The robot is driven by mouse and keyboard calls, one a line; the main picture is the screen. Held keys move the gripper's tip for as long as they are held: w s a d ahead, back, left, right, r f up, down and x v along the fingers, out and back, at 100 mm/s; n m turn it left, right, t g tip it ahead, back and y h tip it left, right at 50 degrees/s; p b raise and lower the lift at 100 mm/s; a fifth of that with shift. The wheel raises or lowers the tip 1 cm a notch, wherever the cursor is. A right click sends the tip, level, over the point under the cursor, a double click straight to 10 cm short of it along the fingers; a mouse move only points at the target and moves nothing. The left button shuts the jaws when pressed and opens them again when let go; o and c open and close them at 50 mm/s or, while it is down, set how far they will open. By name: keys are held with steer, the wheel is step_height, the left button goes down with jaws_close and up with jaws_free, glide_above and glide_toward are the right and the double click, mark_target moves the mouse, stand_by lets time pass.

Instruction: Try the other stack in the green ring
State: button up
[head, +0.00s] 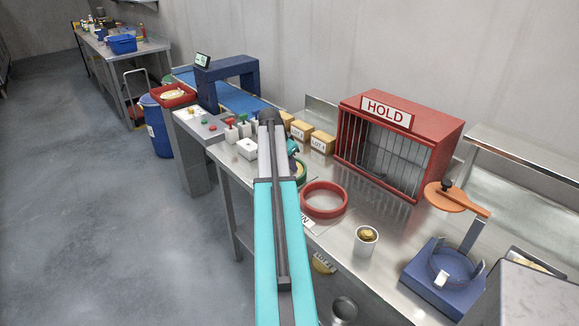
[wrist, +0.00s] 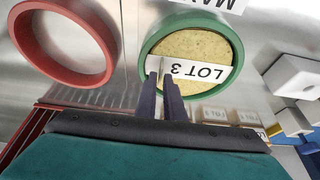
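The green ring (wrist: 205,22) lies on the steel bench in the wrist view. A round, pale yellow stack (wrist: 190,45) sits inside it, with a white LOT 3 label across its top. In the head view the green ring (head: 302,172) is partly hidden behind my arm. My gripper (wrist: 161,78) has its two dark fingers close together over the label's left end. Whether they hold or touch anything there is unclear. The red ring (head: 324,200) lies on the bench nearer the front, and it looks empty in the wrist view (wrist: 22,45).
A red HOLD cage (head: 400,140) stands at the back. A cup (head: 366,241), an orange paddle (head: 452,197) and a blue fixture (head: 446,280) are to the right. White switch boxes (head: 246,149) and small LOT boxes (head: 322,141) stand near the green ring.

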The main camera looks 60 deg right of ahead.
steer(key=o, duration=0.3)
steer(key=shift+r, duration=0.1)
steer(key=b+v, duration=0.3)
steer(key=v, duration=1)
steer(key=shift+r+b, duration=0.3)
steer(key=shift+a, duration=0.1)
steer(key=shift+w, duration=0.1)
